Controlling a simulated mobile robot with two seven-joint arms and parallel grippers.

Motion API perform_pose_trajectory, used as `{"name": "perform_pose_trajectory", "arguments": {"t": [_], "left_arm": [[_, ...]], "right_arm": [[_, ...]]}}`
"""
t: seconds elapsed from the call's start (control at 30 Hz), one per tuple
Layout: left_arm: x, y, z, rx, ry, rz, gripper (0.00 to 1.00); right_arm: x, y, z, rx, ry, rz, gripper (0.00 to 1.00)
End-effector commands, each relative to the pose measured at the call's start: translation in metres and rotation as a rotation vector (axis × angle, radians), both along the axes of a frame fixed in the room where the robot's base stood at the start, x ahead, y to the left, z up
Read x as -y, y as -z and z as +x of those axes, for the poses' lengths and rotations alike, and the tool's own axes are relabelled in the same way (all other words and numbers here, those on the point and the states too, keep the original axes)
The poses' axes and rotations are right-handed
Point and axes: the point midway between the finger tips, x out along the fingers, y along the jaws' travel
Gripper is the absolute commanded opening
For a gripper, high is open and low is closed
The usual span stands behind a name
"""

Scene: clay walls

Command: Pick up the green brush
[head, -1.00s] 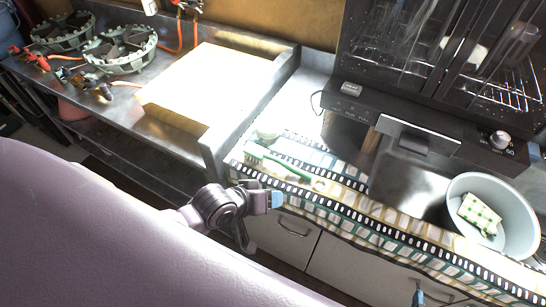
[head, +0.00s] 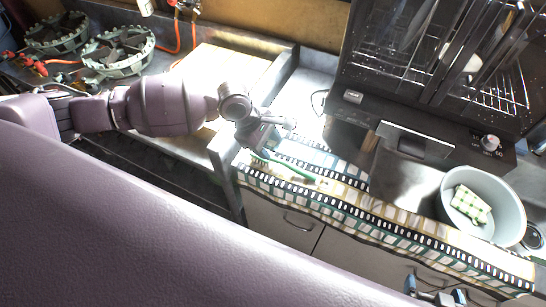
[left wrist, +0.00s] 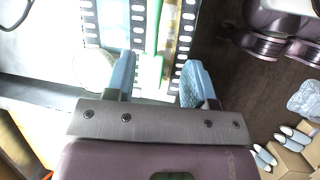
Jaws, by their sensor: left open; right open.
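The green brush (head: 292,171) lies on the film-strip patterned cloth (head: 350,200) along the front of the counter. My left gripper (head: 262,152) is open above the left end of the brush, which it partly hides in the head view. In the left wrist view the brush (left wrist: 153,35) runs down between the two blue fingertips (left wrist: 160,75), with its pale green and white end between them. I cannot tell how far above it the fingers are. My right gripper (head: 435,297) shows at the bottom edge, well away from the brush.
A grey bucket (head: 512,205) with a green-checked cloth (head: 470,203) stands to the right. A black oven-like appliance (head: 420,135) stands behind the brush. A raised metal edge (head: 285,75) borders the workbench on the left. A round pale object (left wrist: 92,62) lies beside the left finger.

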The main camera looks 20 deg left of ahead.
Motion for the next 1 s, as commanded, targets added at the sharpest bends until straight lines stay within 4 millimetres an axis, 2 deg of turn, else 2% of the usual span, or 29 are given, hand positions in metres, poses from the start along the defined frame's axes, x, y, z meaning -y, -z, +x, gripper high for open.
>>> {"name": "perform_pose_trajectory", "arguments": {"t": [0.13,0.4,0.67,1.0], "left_arm": [[0.002,0.009,0.003,-0.019,-0.025,0.001,0.50],[0.017,0.043,0.009,-0.018,-0.024,0.002,0.50],[0.024,0.056,0.013,-0.015,-0.022,0.003,0.50],[0.040,0.092,0.023,-0.016,-0.022,0.002,0.50]], "right_arm": [[0.000,-0.001,0.002,0.004,-0.001,0.001,1.00],[-0.003,0.000,0.005,0.011,0.001,0.005,1.00],[-0.003,-0.002,0.007,0.016,0.000,0.007,1.00],[-0.003,0.001,0.007,0.016,0.000,0.006,1.00]]}}
